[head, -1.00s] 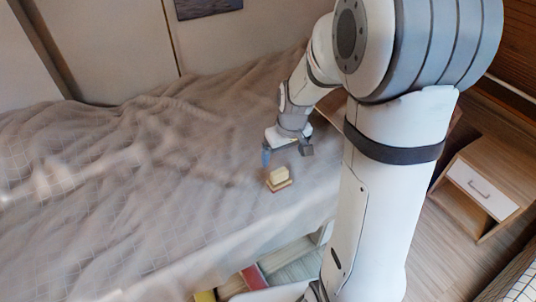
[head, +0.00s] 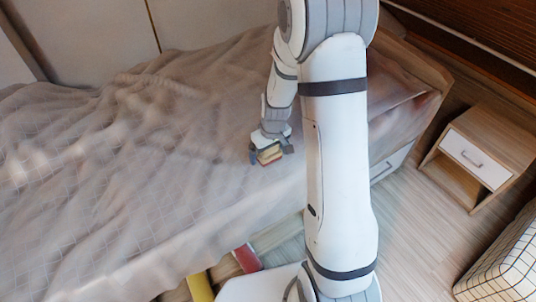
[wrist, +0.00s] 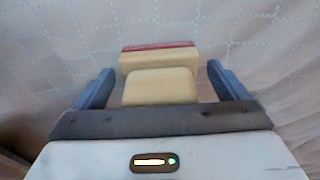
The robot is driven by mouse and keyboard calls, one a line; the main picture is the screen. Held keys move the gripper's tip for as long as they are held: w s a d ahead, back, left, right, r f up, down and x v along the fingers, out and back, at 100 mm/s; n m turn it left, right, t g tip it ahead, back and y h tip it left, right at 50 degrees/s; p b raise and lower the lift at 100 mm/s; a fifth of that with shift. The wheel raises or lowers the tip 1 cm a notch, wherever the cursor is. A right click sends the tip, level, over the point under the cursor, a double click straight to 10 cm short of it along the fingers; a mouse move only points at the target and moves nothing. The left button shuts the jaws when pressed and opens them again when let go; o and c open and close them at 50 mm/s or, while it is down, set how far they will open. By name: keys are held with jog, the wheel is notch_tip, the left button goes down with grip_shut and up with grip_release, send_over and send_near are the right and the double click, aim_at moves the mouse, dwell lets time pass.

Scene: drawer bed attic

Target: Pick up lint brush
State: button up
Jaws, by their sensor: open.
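The lint brush (head: 268,155) is a small cream block with a red strip along its base. It lies on the bed's grey-brown cover near the front edge. In the wrist view the lint brush (wrist: 158,86) is straight ahead, with its narrower cream top nearest me. My gripper (head: 270,154) is open and low over the bed at the brush. In the wrist view its blue fingers (wrist: 158,88) stand one on each side of the cream top, with a gap on both sides. The gripper partly hides the brush in the head view.
The bed (head: 130,190) has a rumpled cover with wide free room to the left. Below its front edge an open drawer holds a yellow item (head: 200,287) and a red item (head: 246,258). A nightstand (head: 480,150) stands at the right. A checked, box-shaped piece (head: 505,265) is at lower right.

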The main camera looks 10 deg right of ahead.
jog(key=c, duration=1.1)
jog(key=shift+r, duration=0.15)
notch_tip(320, 180, up, 10)
jog(key=p, duration=0.2)
jog(key=shift+p, duration=0.35)
